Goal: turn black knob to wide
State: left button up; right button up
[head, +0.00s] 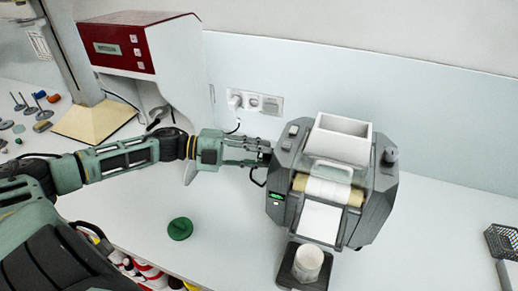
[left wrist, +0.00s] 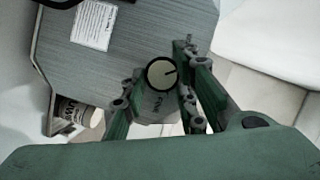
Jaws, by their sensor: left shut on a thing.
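The cream mill (head: 335,185) is a dark grey machine with a white hopper on top, standing on the table right of centre. The head view hides this knob. My right gripper is not in view.
A white cup (head: 308,262) stands on the mill's front tray. A green round object (head: 180,229) lies on the table to the left. A red and white machine (head: 140,50) stands behind my left arm. A wire basket (head: 503,241) is at the right edge.

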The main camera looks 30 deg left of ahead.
pick_arm(q)
jog(key=shift+s+f+n+g+y+p, duration=0.15)
jog(key=shift+n+g+y+p, duration=0.15)
jog(key=shift+n+g+p, duration=1.15)
jog(key=shift+n+t, duration=0.35)
jog(key=shift+n, duration=0.1)
jog(key=shift+d, duration=0.1)
jog(key=o, duration=1.1)
jog(key=shift+s, duration=0.1)
jog(key=shift+c, duration=0.2)
jog(key=v, duration=1.2)
